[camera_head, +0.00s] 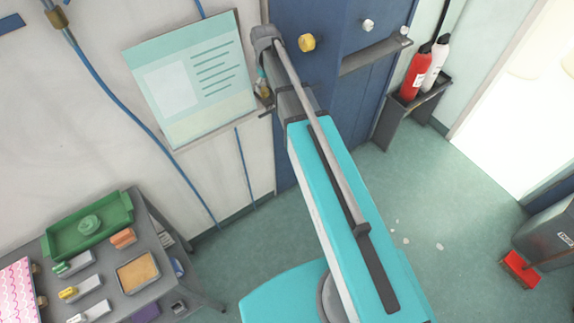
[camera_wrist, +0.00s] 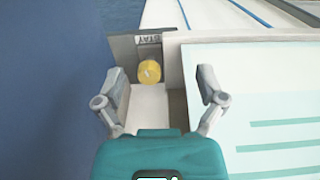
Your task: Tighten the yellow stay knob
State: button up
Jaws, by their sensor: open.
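The yellow stay knob (camera_wrist: 149,72) shows in the wrist view as a round disc on a grey bracket (camera_wrist: 124,48), below a small "STAY" label. My open gripper (camera_wrist: 160,86) faces it, one finger on each side in the picture and nothing held. The knob appears beyond the fingertips, left of the middle between them; I see no contact. In the head view my arm (camera_head: 322,135) reaches to the wall beside the board, and its end hides most of that spot. I cannot make out the stay knob clearly there.
A pale board with teal lines (camera_head: 193,80) is close on the right in the wrist view. A blue cabinet (camera_head: 338,22) carries another yellow knob (camera_head: 307,43) and a white knob (camera_head: 368,25). A grey table (camera_head: 165,265) with a green tray (camera_head: 88,226) stands lower left.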

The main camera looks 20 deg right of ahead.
jog(key=s+f+m+b, duration=0.1)
jog(key=s+f+b, duration=0.6)
jog(key=s, duration=0.4)
jog(key=s+f+m+b, duration=0.2)
jog(key=s+f+b, duration=0.5)
jog(key=s, duration=0.4)
jog(key=shift+f, duration=0.35)
jog(key=shift+s+a, duration=0.1)
jog(key=shift+s, duration=0.05)
jog(key=shift+r, duration=0.1)
notch_tip(320, 180, up, 20)
jog(key=n+p, duration=0.8)
jog(key=p, duration=1.2)
send_over(264, 90)
jog(key=shift+f, duration=0.2)
jog(key=shift+f+b, duration=0.2)
jog(key=shift+b, duration=0.15)
notch_tip(264, 90, down, 13)
jog(key=b, duration=1.3)
jog(key=shift+f, duration=0.2)
